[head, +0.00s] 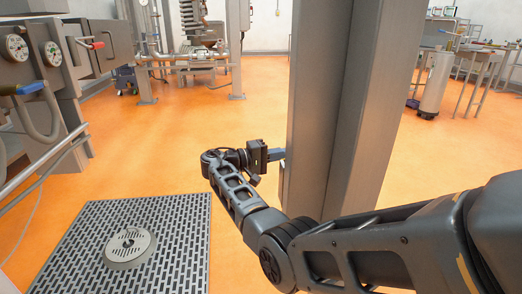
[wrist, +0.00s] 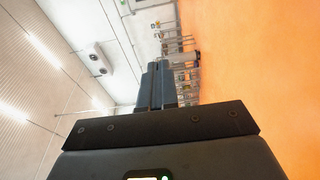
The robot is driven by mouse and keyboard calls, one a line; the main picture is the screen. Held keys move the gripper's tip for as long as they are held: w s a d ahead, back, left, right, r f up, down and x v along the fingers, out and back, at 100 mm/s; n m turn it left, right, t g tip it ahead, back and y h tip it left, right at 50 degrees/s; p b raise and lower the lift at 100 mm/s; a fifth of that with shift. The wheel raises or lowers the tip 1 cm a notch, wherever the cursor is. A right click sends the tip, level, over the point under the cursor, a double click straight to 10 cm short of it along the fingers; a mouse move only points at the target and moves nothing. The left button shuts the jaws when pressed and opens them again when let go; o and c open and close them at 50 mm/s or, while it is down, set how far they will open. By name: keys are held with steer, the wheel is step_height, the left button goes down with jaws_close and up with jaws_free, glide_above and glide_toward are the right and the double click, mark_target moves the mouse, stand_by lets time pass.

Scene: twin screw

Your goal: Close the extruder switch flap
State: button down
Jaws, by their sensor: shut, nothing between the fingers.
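No part is clearly recognisable as the extruder switch flap. A grey box (head: 112,45) with a red-tipped handle (head: 92,45) stands at the upper left of the head view; I cannot tell whether it belongs to the flap. My gripper (head: 277,154) is near the middle of the head view, well to the right of that box and pointing right. Its fingertips reach the left edge of a steel column in the picture, and contact cannot be told. In the wrist view my gripper's fingers (wrist: 158,70) are together and empty, facing the far room.
The steel column (head: 335,110) stands close beside my arm. Round gauges (head: 52,54), a blue lever (head: 30,89) and pipes are at the left. A floor grate (head: 180,235) with a round drain lies at front left. Orange floor (head: 170,140) is free between.

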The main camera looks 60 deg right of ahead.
steer(key=w+b, duration=0.2)
steer(key=w, duration=0.4)
steer(key=shift+w+a, duration=0.3)
steer(key=shift+a, duration=0.05)
